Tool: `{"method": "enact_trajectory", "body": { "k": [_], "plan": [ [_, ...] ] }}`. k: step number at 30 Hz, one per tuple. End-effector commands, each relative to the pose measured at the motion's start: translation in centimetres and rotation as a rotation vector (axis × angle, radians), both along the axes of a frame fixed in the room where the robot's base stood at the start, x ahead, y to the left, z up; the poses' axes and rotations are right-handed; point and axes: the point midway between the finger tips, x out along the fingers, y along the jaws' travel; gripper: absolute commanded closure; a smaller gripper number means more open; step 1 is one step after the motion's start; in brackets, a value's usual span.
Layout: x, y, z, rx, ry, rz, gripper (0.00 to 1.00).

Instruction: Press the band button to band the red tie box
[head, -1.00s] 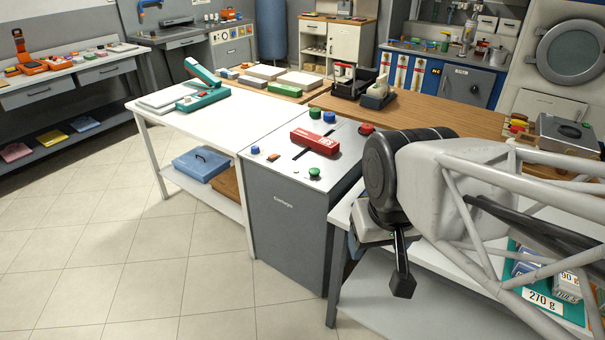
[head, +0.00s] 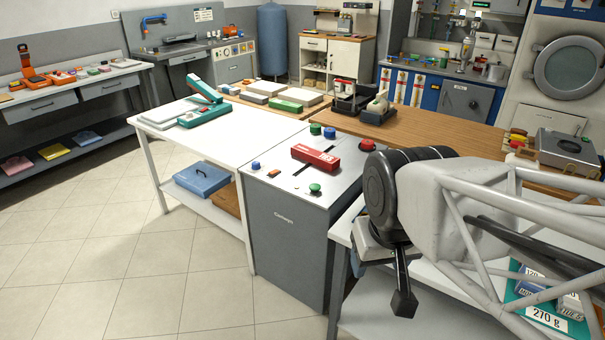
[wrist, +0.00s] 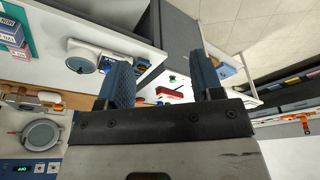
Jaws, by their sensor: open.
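The red tie box (head: 316,157) lies on the grey top of the banding machine (head: 285,235), across a dark slot. Around it on that top are a green and a blue button at the back, a blue button (head: 255,165) and a small orange one (head: 274,172) at the left, a green button (head: 315,188) at the front and a red knob (head: 367,145) at the right. No label tells me which is the band button. In the wrist view my gripper (wrist: 163,78) is open and empty, its blue fingers wide apart. The red box (wrist: 169,92) shows beyond, between them. The head view does not show the fingers clearly.
A white table (head: 195,144) with a teal device (head: 204,105) adjoins the machine at the left. A wooden counter (head: 435,133) runs behind. A white table with a scale-like device (wrist: 90,57) and packets (head: 545,290) is at the right, under my arm. The floor at the left is clear.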

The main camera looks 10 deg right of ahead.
Motion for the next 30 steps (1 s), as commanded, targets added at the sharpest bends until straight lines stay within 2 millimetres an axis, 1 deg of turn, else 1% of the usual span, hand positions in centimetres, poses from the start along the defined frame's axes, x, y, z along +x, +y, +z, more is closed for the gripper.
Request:
{"method": "enact_trajectory", "body": {
  "k": [1, 5, 9, 11, 12, 17, 30],
  "plan": [
    [0.0, 0.0, 0.0, 0.000, 0.000, 0.000, 0.48],
    [0.3, 0.0, 0.1, 0.001, 0.002, -0.003, 0.67],
    [1.1, 0.0, 0.5, 0.003, 0.005, -0.013, 0.89],
    [1.6, 0.0, 0.7, 0.005, 0.008, -0.020, 0.98],
    [2.0, 0.0, 0.9, 0.007, 0.011, -0.024, 1.00],
    [4.3, -0.1, 1.7, 0.013, 0.021, -0.050, 1.00],
    [12.1, -0.3, 3.8, 0.035, 0.054, -0.138, 1.00]
  ]
}}
